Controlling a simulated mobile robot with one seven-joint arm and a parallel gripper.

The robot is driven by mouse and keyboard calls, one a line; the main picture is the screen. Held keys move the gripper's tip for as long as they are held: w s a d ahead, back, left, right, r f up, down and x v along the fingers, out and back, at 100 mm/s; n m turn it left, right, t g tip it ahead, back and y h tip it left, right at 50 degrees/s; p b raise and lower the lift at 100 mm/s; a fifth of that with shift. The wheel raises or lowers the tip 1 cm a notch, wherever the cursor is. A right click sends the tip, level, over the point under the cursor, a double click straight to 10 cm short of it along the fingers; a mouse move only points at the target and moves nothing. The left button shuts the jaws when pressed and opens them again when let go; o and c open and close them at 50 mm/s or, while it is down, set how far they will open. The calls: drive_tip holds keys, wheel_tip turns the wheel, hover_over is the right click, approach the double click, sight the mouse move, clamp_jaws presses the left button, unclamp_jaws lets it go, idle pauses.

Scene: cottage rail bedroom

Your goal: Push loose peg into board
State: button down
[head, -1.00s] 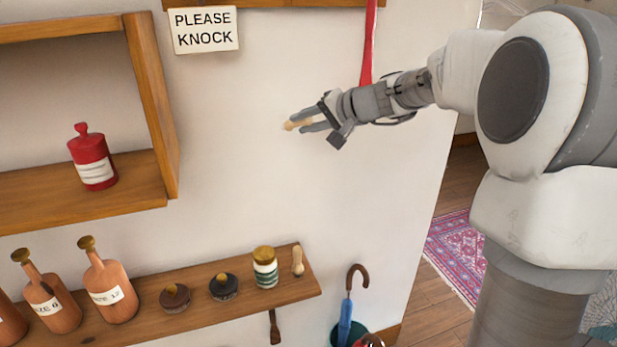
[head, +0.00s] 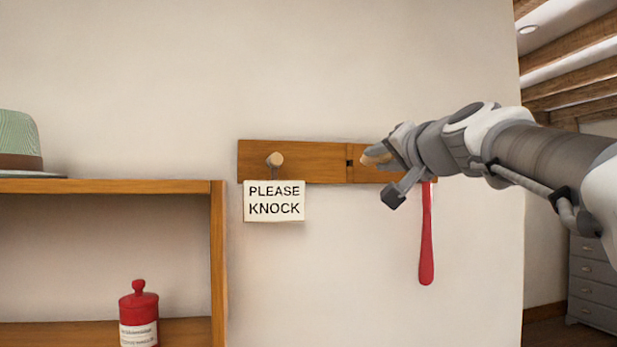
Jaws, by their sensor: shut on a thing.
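The wooden board (head: 312,150) is fixed flat on the wall. A round light-wood peg (head: 274,160) sticks out of its left part. A dark hole (head: 349,163) shows near its middle. My gripper (head: 380,155) is shut on the loose peg (head: 372,159), which is pale wood and lies just right of the hole in the picture. My fingers cover part of the loose peg and the board's right part. I cannot tell whether the peg touches the board.
A "PLEASE KNOCK" sign (head: 274,208) hangs below the left peg. A red long-handled item (head: 427,240) hangs below my gripper. A wooden shelf unit (head: 219,265) with a red jar (head: 138,318) and a green hat (head: 18,145) stands left.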

sight(368, 161)
drive_tip(key=shift+w, duration=0.1)
drive_tip(key=shift+w+a+p, duration=0.15)
drive_tip(key=shift+w+a, duration=0.05)
drive_tip(key=shift+w, duration=0.7)
drive_tip(key=shift+w+a+p, duration=0.15)
drive_tip(key=shift+w+a, duration=0.05)
drive_tip(key=shift+w, duration=0.7)
drive_tip(key=shift+w+a+p, duration=0.15)
drive_tip(key=shift+w+a, duration=0.05)
drive_tip(key=shift+w, duration=0.7)
drive_tip(key=shift+f+b, duration=0.1)
drive_tip(key=shift+b, duration=0.3)
drive_tip(key=shift+w+a+p, duration=0.2)
drive_tip(key=shift+w+p, duration=0.05)
drive_tip(key=shift+w, duration=0.6)
drive_tip(key=shift+w+a+p, duration=0.15)
drive_tip(key=shift+w+p, duration=0.05)
drive_tip(key=shift+w, duration=0.6)
drive_tip(key=c, duration=0.6)
unclamp_jaws()
drive_tip(key=s+d+b, duration=0.1)
drive_tip(key=s, duration=0.4)
drive_tip(key=s+d+b, duration=0.1)
drive_tip(key=s, duration=0.5)
drive_tip(key=s+d+b, duration=0.1)
drive_tip(key=s+b, duration=0.1)
drive_tip(key=s, duration=0.4)
drive_tip(key=shift+d, duration=0.25)
